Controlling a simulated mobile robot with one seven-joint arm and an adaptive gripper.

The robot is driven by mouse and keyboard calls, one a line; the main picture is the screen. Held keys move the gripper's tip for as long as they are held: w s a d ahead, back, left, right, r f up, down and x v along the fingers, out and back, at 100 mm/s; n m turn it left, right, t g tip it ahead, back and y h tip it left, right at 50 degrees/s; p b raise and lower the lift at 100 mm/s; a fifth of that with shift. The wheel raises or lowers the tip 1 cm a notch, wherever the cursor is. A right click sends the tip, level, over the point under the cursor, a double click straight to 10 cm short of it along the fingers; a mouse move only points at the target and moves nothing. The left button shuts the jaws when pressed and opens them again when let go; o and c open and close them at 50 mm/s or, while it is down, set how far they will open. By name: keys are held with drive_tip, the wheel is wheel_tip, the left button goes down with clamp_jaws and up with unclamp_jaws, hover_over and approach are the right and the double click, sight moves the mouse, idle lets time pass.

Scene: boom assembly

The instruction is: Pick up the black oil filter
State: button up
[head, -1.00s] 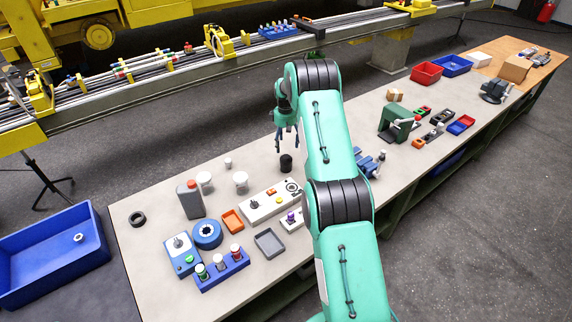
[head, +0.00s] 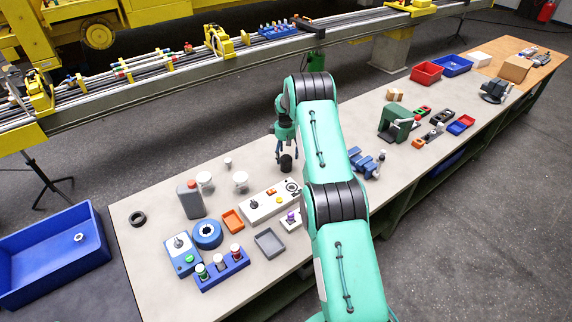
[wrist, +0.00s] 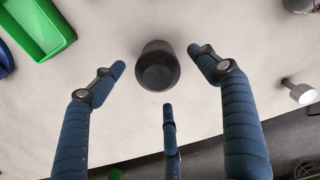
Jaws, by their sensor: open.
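The black oil filter (head: 286,163) is a short dark cylinder standing upright on the grey workbench (head: 150,240), near its far edge. It also shows in the wrist view (wrist: 158,68), seen from above, just beyond my fingertips. My gripper (head: 283,150) is directly above the filter with its fingers pointing down. In the wrist view my three blue fingers (wrist: 165,85) are spread apart, with two at the sides of the filter and one below it in the picture. The gripper is open and empty. Whether any finger touches the filter I cannot tell.
A grey control box (head: 268,203) with buttons lies in front of the filter. White-capped jars (head: 240,180) stand to its left. A blue vise (head: 368,163) is to the right, partly behind my arm. A green tray (wrist: 42,28) shows top left in the wrist view.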

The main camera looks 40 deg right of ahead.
sight(286, 162)
drive_tip(key=shift+f, duration=0.1)
drive_tip(key=shift+s+d+f, duration=0.1)
drive_tip(key=shift+s+f, duration=0.05)
drive_tip(key=shift+f, duration=2.35)
drive_tip(key=shift+c, duration=0.5)
drive_tip(key=c, duration=1.4)
drive_tip(key=shift+r, duration=0.1)
drive_tip(key=shift+c, duration=0.2)
drive_tip(key=shift+r, duration=4.95)
